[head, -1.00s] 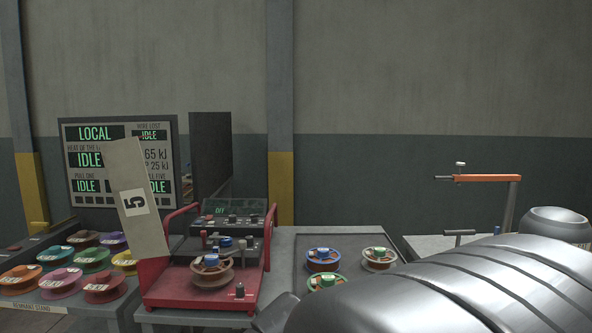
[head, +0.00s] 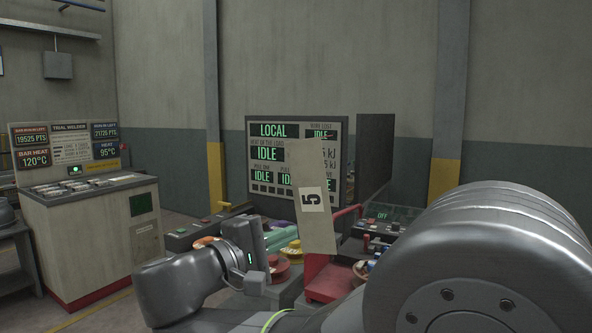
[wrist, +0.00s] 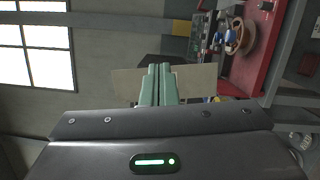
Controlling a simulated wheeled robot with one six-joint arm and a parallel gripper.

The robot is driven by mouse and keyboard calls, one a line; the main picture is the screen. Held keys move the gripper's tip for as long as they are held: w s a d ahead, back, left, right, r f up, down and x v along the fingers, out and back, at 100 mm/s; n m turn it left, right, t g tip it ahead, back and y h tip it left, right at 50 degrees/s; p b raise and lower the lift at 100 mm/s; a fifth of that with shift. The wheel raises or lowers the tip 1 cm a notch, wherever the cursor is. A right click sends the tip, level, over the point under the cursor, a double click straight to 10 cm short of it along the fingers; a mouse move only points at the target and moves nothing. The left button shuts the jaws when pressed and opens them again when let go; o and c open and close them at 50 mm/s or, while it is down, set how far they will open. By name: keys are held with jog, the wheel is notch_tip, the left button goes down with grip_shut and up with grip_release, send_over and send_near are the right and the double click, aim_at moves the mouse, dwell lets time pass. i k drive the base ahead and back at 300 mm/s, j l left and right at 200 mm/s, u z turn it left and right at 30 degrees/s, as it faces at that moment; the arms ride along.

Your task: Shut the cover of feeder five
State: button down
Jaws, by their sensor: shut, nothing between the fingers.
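The cover of feeder five (head: 313,218) is a pale beige panel marked 5. It stands raised, nearly upright and slightly tilted, at the left side of the red feeder frame (head: 325,285). My gripper (head: 291,233) is just left of the cover in the head view, its green fingers pointing toward it. In the wrist view the closed fingers (wrist: 160,68) overlap the beige cover (wrist: 194,80), which shows on both sides of them. Whether they touch it I cannot tell. The red frame (wrist: 257,65) and a copper-coloured spool (wrist: 240,37) show at upper right. My arm hides much of the feeder in the head view.
A display board (head: 270,160) and a dark upright panel (head: 375,150) stand behind the feeder. Coloured spools (head: 291,250) lie on the stand to the left. A trial welder cabinet (head: 95,230) stands further left, with open floor between.

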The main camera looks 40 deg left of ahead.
aim_at(305, 157)
jog(key=i+j, duration=0.15)
jog(key=j, duration=0.2)
jog(key=i+j+z, duration=0.15)
jog(key=j, duration=0.2)
jog(key=i+j, duration=0.1)
jog(key=j, duration=0.25)
jog(key=i+j+z, duration=0.1)
jog(key=j, duration=0.3)
jog(key=i+j, duration=0.15)
jog(key=j, duration=0.2)
jog(key=i+j+z, duration=0.15)
jog(key=j, duration=0.25)
